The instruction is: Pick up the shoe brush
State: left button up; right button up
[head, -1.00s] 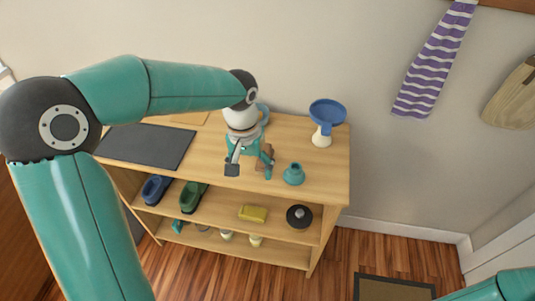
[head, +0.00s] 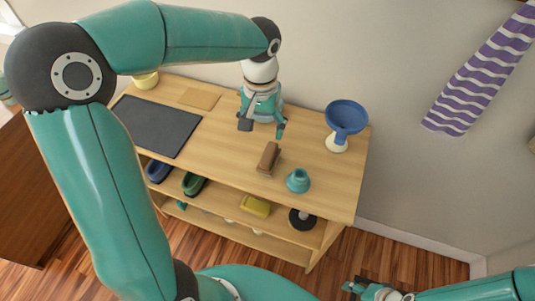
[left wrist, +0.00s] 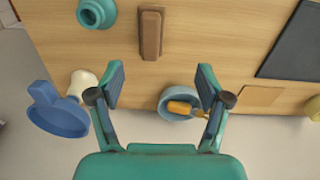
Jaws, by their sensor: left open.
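My left gripper (head: 262,130) is open and empty, above the shelf top and behind the brush. Its spread fingers show in the left wrist view (left wrist: 160,85). My right gripper (head: 372,291) is low at the bottom right, its fingers too unclear to read.
A blue funnel-like piece on a pale base (head: 345,118) stands at the right. A dark mat (head: 155,125) lies left. A blue-grey bowl with an orange-handled thing (left wrist: 180,104) sits near my left fingers. Shoes and a yellow block (head: 256,206) are on the shelf below.

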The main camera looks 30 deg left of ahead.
aim_at(268, 153)
pick_arm(q)
jog(key=f, duration=0.7)
jog(key=shift+w+d+f, duration=0.15)
jog(key=shift+w+d, duration=0.2)
jog(key=shift+w, duration=0.05)
jog(key=shift+d+f+p, duration=0.15)
jog(key=shift+f+p, duration=0.05)
jog(key=shift+f, duration=1.5)
jog(key=shift+d+f+p, duration=0.15)
jog(key=shift+f, duration=1.5)
jog(key=c, duration=1.3)
jog(key=shift+o, duration=0.2)
jog(key=shift+r, duration=0.1)
notch_tip(268, 153, up, 20)
